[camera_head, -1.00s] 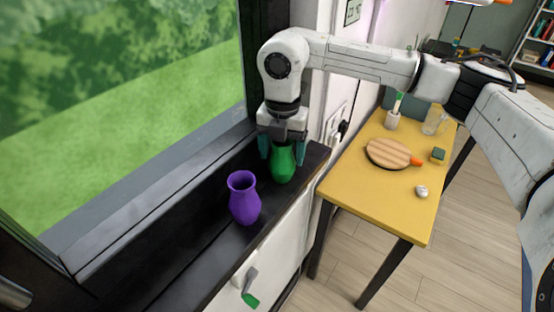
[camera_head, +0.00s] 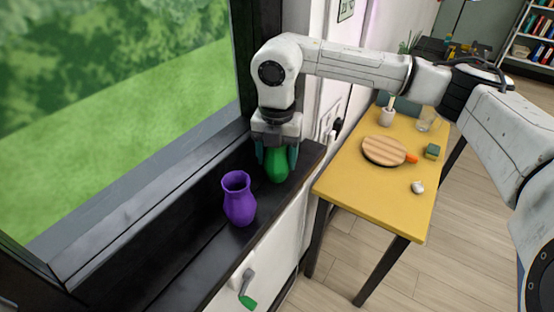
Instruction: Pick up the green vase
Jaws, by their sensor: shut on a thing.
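The green vase (camera_head: 277,167) stands upright on the black window sill (camera_head: 200,243), near its far right end. My gripper (camera_head: 276,156) points down over it from above. Its two teal fingers are on either side of the vase's upper part, shut on it. The vase's mouth is hidden by the gripper. I cannot see a clear gap between the vase's base and the sill. A purple vase (camera_head: 239,200) stands on the sill to the near left of the green one, apart from it.
The window glass and its black frame (camera_head: 247,60) rise close to the left of my arm. A yellow table (camera_head: 372,204) stands right of the sill, bearing a round wooden board (camera_head: 385,151), a cup (camera_head: 386,117), a glass (camera_head: 425,124) and small items. A green-tipped handle (camera_head: 247,292) is below the sill.

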